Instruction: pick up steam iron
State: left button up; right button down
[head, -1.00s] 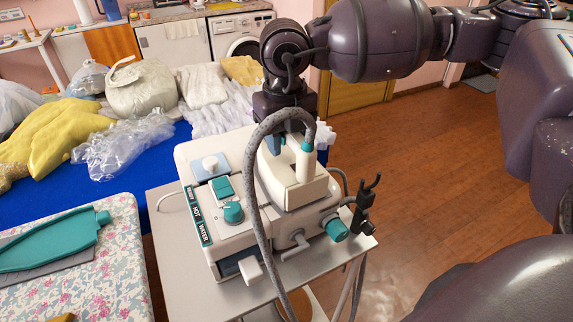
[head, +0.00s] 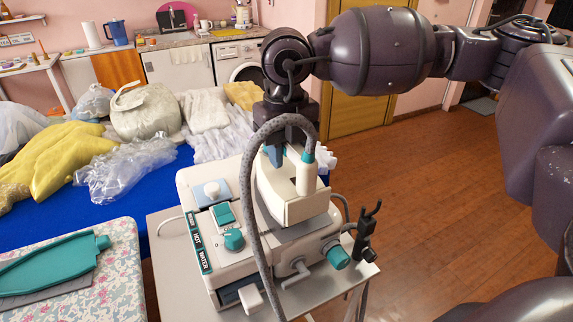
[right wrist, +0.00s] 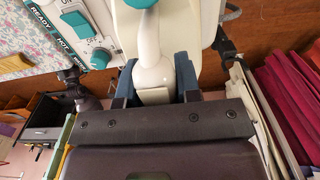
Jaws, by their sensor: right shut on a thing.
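The steam iron (head: 293,207) is white with teal parts. It is above the top of the white steam station (head: 262,258), and I cannot tell how wide the gap is. My right gripper (head: 285,150) comes down from above and is shut on the iron. In the right wrist view, the blue-lined fingers of the gripper (right wrist: 155,88) press on both sides of the white iron (right wrist: 153,60). A grey hose (head: 249,200) arches over in front of the iron. My left gripper is not in view.
The station stands on a small cart (head: 160,270). A black hook-like holder (head: 366,238) sticks up at its right. A floral ironing board (head: 120,290) lies left. A blue table (head: 165,195) with bagged clothes is behind. The floor at right is clear.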

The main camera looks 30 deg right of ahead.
notch_tip(320, 180, up, 17)
jog(key=p, duration=0.1)
jog(key=shift+f, duration=0.1)
jog(key=c, duration=1.4)
grip_release()
grip_shut()
